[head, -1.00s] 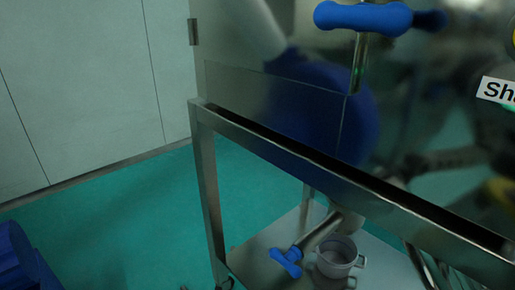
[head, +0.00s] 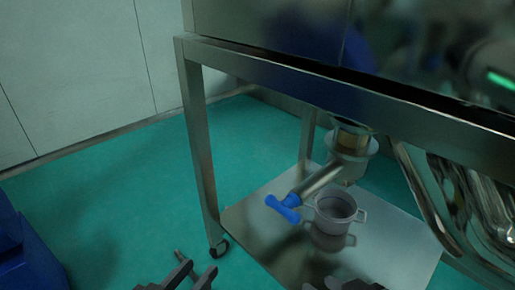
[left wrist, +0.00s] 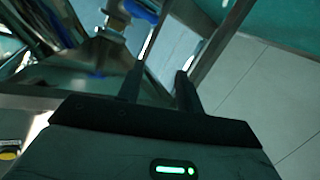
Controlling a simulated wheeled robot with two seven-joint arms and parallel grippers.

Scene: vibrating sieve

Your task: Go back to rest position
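My left gripper (head: 190,275) shows at the bottom edge of the head view, dark, with its two fingers apart. In the left wrist view its fingers (left wrist: 158,88) are also apart with nothing between them. My right gripper (head: 345,286) is only a dark sliver at the bottom edge of the head view, and its fingers cannot be made out. Both grippers appear apart from the metal stand.
A steel-framed machine (head: 330,90) stands ahead. Its outlet pipe with a blue handle (head: 284,208) is above the lower shelf (head: 270,250), beside a metal pot (head: 335,216). A blue object (head: 25,255) is at far left.

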